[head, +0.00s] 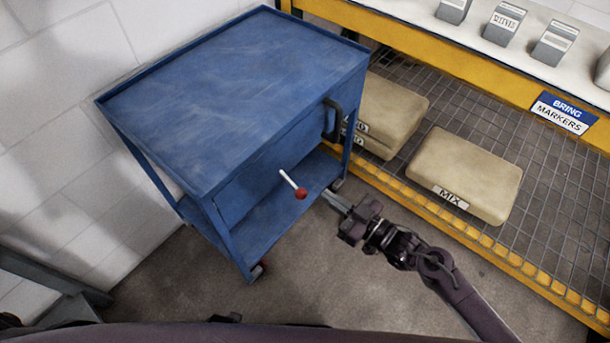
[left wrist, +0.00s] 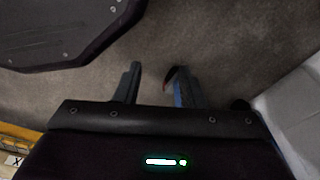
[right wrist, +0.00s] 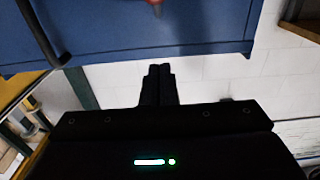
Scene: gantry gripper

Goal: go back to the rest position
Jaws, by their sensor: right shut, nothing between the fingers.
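My right gripper (head: 337,203) is in front of the blue cart (head: 230,85), just right of a white lever with a red ball end (head: 300,193). A small gap shows between its fingertips and the ball. In the right wrist view its fingers (right wrist: 158,82) are together and empty, with the cart's blue face (right wrist: 130,35) beyond them. My left gripper (left wrist: 157,85) shows only in the left wrist view. Its fingers are apart, with grey floor between and beyond them.
The cart has a dark handle (head: 333,118) and an open lower shelf. A yellow-framed rack (head: 385,180) to the right holds tan bags (head: 465,175) on mesh, and grey containers (head: 503,22) on top. A white block wall (head: 60,120) stands at left. Floor is clear below the gripper.

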